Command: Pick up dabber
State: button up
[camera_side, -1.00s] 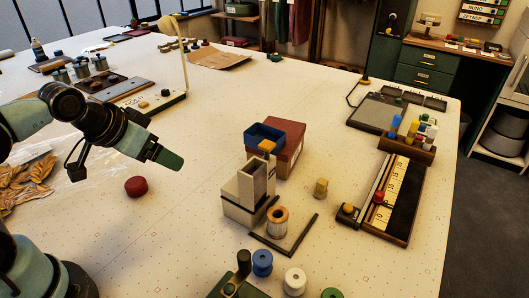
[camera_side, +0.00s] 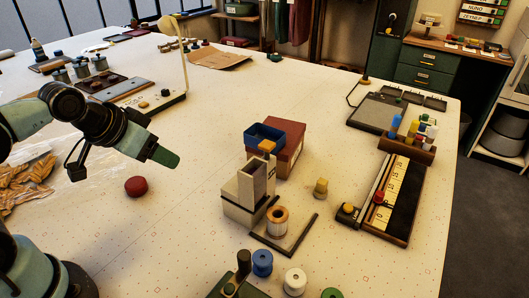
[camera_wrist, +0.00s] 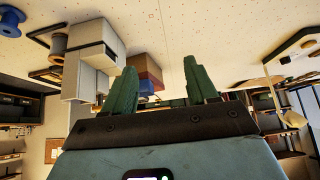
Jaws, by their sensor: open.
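My gripper (camera_side: 166,157) is in the left half of the side view, held above the table and apart from everything on it. In the wrist view its two green fingers (camera_wrist: 158,84) stand wide apart with nothing between them. I cannot tell for sure which thing is the dabber. A small yellow knobbed piece (camera_side: 320,188) stands on the table right of the grey block stand. A round dark-red piece (camera_side: 136,186) lies below and left of my gripper.
A grey block stand (camera_side: 240,210), a red box (camera_side: 288,150) with a blue tray (camera_side: 264,136) and a wooden spool (camera_side: 277,221) stand mid-table. A ruler board (camera_side: 400,205) lies at right. Blue (camera_side: 262,263) and white (camera_side: 294,281) spools are in front. Table between gripper and stand is clear.

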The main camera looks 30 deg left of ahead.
dwell(0.3)
notch_tip(320, 180, up, 5)
jog(key=n+t, duration=0.6)
jog(key=n, duration=3)
send_over(326, 180)
jog(key=s, duration=0.3)
notch_tip(326, 180, down, 10)
jog(key=shift+w+a+f, duration=0.1)
jog(key=shift+a+f, duration=0.05)
jog(key=shift+f, duration=1.65)
jog(key=shift+a+f, duration=0.1)
jog(key=shift+f, duration=1.65)
jog(key=x, duration=0.5)
